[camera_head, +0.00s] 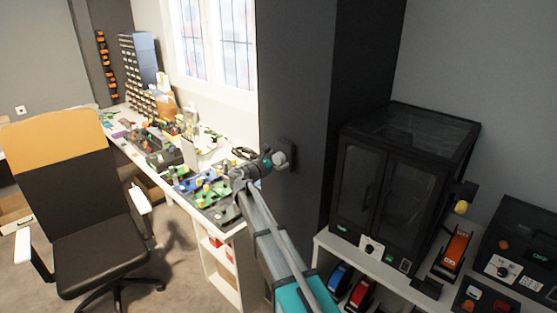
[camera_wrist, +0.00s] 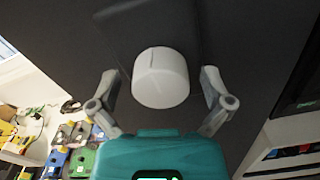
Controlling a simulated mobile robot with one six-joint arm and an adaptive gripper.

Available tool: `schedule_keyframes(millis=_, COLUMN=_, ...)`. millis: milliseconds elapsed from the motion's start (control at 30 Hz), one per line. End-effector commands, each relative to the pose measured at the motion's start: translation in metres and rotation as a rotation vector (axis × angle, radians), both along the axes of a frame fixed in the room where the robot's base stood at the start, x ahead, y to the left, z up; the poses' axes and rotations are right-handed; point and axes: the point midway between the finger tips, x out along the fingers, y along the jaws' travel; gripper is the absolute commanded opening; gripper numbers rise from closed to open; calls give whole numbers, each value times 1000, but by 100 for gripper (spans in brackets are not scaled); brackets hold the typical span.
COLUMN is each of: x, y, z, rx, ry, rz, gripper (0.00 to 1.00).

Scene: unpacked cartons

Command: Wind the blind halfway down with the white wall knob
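The white wall knob (camera_wrist: 161,78) is a short round cylinder with a thin line on its face, on a dark plate (camera_wrist: 150,28) fixed to a dark grey wall panel. In the wrist view it lies between the two fingers of my gripper (camera_wrist: 160,92), which are open with a gap on each side of it. In the head view my gripper (camera_head: 277,160) is at the knob's plate (camera_head: 288,153), on the side of the dark column, and mostly hides the knob. The window (camera_head: 212,45) is at the upper middle, left of the column; its top is out of frame.
A long white desk (camera_head: 240,231) crowded with small coloured parts runs below the window. An office chair (camera_head: 85,195) stands at left. A black glass-doored cabinet (camera_head: 400,180) and several small devices stand on a white shelf (camera_head: 330,240) at right, near my arm.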

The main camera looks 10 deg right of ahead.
Motion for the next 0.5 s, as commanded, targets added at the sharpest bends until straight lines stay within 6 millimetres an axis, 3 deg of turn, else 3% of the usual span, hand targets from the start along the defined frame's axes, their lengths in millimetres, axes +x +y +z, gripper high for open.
schedule_keyframes(millis=67, x=0, y=0, z=0, rx=0, ry=0, rz=0, gripper=81)
schedule_keyframes(millis=400, x=0, y=0, z=0, rx=0, ry=0, rz=0, gripper=18)
schedule_keyframes(millis=500, x=0, y=0, z=0, rx=1, ry=-1, rz=0, gripper=18)
